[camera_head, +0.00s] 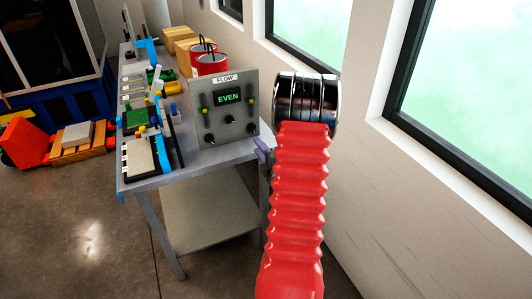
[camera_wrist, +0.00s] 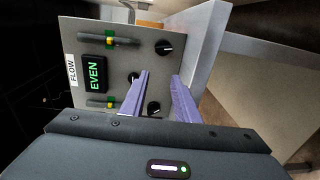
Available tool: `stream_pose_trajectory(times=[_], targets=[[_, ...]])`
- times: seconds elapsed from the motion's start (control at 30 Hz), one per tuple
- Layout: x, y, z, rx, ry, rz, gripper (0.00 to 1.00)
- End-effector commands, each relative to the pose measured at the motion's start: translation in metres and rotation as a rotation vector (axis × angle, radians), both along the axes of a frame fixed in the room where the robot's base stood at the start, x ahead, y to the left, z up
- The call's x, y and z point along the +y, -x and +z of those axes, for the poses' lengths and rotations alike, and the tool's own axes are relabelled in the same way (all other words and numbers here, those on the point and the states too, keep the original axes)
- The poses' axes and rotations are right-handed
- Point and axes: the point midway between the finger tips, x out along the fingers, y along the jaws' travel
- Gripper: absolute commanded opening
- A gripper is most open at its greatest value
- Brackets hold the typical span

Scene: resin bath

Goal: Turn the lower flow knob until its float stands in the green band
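The grey flow panel (camera_head: 224,84) stands upright on the bench end, with a green "EVEN" display (camera_head: 228,97). It has two slotted gauges with yellow floats, a middle knob (camera_head: 229,119) and two black knobs low at left (camera_head: 209,138) and right (camera_head: 251,128). In the wrist view the panel (camera_wrist: 70,45) appears turned sideways. Its upper gauge (camera_wrist: 109,40) and lower gauge (camera_wrist: 100,103) each show yellow at a green band; exact float positions are too small to tell. My gripper (camera_wrist: 161,74) has its purple fingers apart; a knob (camera_wrist: 153,108) shows between them, contact unclear.
The bench (camera_head: 150,184) holds several trays and coloured parts left of the panel. Red cans (camera_head: 211,64) stand behind it, with cardboard boxes beyond. A wall with windows runs along the right. Open floor (camera_head: 90,240) lies at front left.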

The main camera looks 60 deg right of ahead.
Motion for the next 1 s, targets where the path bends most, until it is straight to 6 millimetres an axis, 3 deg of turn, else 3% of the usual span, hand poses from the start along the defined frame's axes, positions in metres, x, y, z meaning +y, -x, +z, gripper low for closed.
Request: stream_pose_trajectory(times=[0.2, 0.5, 0.77, 1.0], targets=[[0.031, -0.041, 0.034, 0.043, -0.128, 0.005, 0.28], [0.09, -0.076, 0.077, 0.089, -0.335, -0.029, 0.28], [0.153, -0.087, 0.111, 0.113, -0.521, -0.077, 0.28], [0.218, -0.081, 0.138, 0.131, -0.701, -0.131, 0.28]])
